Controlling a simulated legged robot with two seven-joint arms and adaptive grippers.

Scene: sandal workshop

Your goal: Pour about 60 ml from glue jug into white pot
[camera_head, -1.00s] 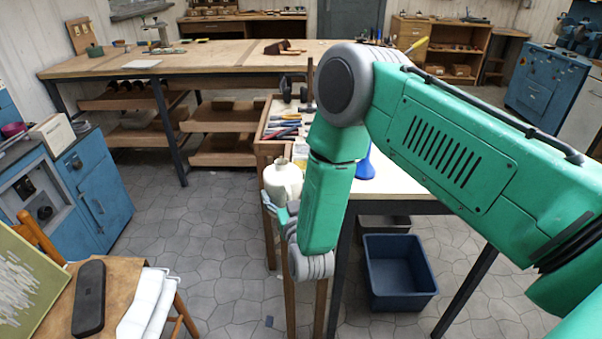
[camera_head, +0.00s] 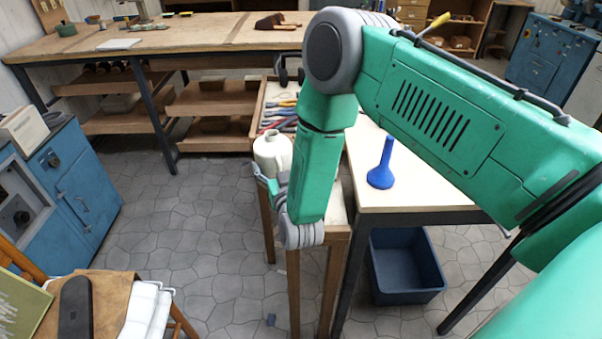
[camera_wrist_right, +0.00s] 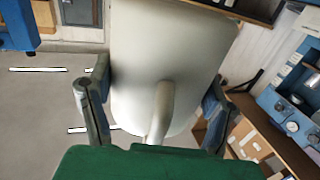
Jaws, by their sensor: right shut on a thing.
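The glue jug (camera_head: 271,153), pale cream-white with a narrow neck, is held by my right gripper (camera_head: 266,182) beside a wooden stand. In the right wrist view the jug's body and handle (camera_wrist_right: 161,107) fill the space between the two fingers of the right gripper (camera_wrist_right: 155,88), which is shut on it. The jug looks about upright in the head view. Whether its base touches the stand is hidden by my arm. I cannot make out a white pot in either view. My left gripper is not in view.
A blue funnel-shaped thing (camera_head: 382,172) stands on the pale table (camera_head: 425,190) right of my forearm. A tool tray (camera_head: 262,108) lies behind the jug. A blue bin (camera_head: 405,265) is under the table. A chair with a dark case (camera_head: 75,310) is at lower left.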

